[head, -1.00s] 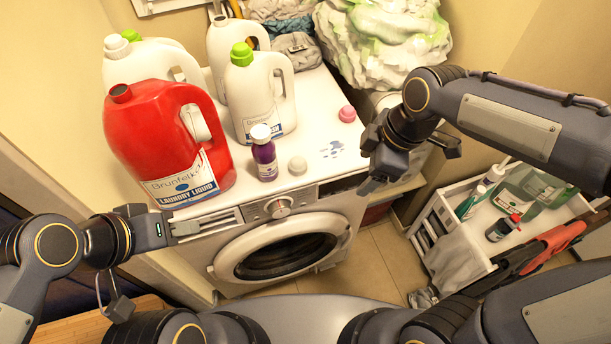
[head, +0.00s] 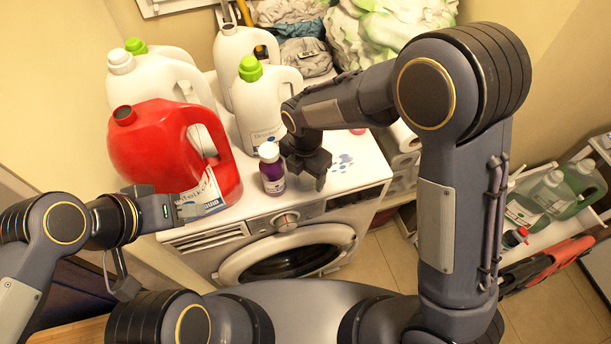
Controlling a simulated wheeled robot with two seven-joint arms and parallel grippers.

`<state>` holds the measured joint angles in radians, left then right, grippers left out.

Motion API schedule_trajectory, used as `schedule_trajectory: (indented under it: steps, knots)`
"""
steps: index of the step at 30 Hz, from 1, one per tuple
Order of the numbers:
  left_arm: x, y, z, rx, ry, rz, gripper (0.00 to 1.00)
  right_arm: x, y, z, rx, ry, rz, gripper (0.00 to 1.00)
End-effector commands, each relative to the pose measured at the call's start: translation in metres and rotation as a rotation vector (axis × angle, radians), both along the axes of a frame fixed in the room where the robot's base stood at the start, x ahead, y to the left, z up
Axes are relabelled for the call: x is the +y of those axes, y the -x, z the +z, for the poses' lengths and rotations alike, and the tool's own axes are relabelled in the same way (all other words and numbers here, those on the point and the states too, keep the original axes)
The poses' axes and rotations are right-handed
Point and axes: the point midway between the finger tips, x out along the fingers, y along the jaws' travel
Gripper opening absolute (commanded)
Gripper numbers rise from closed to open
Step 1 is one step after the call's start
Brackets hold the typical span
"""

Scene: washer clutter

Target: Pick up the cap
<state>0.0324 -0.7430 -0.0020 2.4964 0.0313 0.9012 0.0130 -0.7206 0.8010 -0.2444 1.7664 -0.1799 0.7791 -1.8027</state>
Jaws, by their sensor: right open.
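A pinkish-red cap (head: 358,131) lies on top of the washer (head: 352,181), mostly covered by my right forearm. The small white cap that lay beside the purple bottle is hidden behind my right gripper. My right gripper (head: 306,176) is open and points down close over the washer top, just right of the purple bottle (head: 272,172). I cannot see what lies between its fingers.
A red laundry jug (head: 155,152) without a cap and several white jugs (head: 262,110) crowd the washer's left side. Clothes (head: 300,50) lie behind. A shelf with bottles (head: 550,195) stands at the right.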

Motion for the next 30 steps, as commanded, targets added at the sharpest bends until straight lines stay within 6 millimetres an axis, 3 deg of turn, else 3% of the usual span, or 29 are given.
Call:
schedule_trajectory:
  steps: [3,11,21,30]
  knots:
    - [0.0,0.0,0.0016,0.0,0.0,0.0,0.36,-0.0002,0.0005,-0.0107,0.001,0.0,-0.001,0.68]
    - [0.0,0.0,0.0011,0.0,0.0,0.0,0.36,-0.0003,0.0002,-0.0125,0.0,-0.001,-0.002,0.67]
    - [-0.0001,0.0,0.0011,0.0,0.0,0.0,0.36,-0.0003,0.0002,-0.0122,0.0,-0.001,-0.002,0.22]
    - [0.0,0.0,0.0004,0.0,0.0,0.0,0.36,0.0002,-0.0004,-0.0071,-0.002,-0.004,-0.002,0.21]
